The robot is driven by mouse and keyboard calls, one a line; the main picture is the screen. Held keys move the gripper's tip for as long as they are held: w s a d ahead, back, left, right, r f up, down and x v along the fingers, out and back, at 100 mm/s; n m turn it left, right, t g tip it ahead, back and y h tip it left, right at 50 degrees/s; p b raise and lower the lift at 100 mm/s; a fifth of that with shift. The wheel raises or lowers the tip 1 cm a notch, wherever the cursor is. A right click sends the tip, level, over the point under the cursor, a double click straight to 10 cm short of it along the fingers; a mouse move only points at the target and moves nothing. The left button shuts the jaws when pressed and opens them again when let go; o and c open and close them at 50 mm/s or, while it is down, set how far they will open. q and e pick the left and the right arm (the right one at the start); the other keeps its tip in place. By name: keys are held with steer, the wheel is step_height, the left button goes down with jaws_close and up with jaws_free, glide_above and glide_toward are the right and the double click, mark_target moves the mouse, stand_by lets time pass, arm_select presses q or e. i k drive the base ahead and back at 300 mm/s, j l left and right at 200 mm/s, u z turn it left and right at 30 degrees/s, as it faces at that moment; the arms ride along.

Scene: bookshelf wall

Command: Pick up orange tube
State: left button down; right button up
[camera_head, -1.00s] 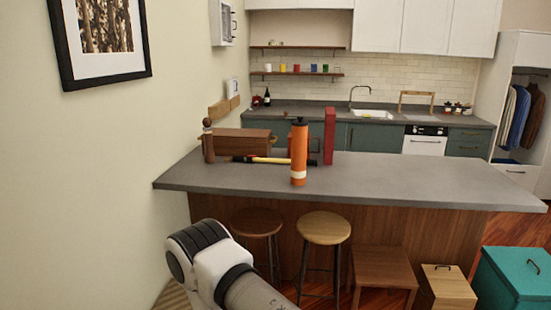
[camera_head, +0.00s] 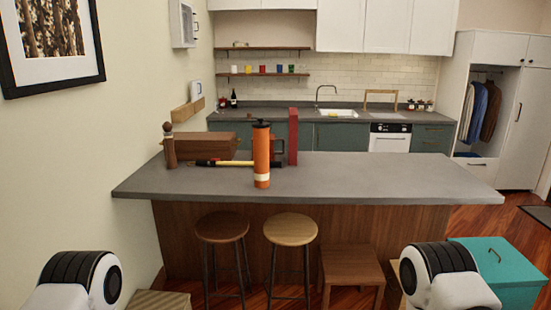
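The orange tube (camera_head: 261,152) stands upright on the grey counter (camera_head: 330,178), near its front edge and left of its middle. It has a dark cap and a pale band near its base. Nothing grips it. Parts of both my arms show at the bottom left and bottom right of the head view, well short of the counter. Neither gripper is in view.
Behind the tube are a hammer-like tool (camera_head: 215,163), a brown box (camera_head: 200,145), a wooden figure (camera_head: 169,146) and a red upright block (camera_head: 293,136). Stools (camera_head: 290,230) stand before the counter. Its right half is clear.

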mark_target(261, 136)
steer(key=i+z, duration=0.2)
steer(key=z, duration=0.2)
steer(key=i+j+z, duration=0.15)
steer(key=z, duration=0.3)
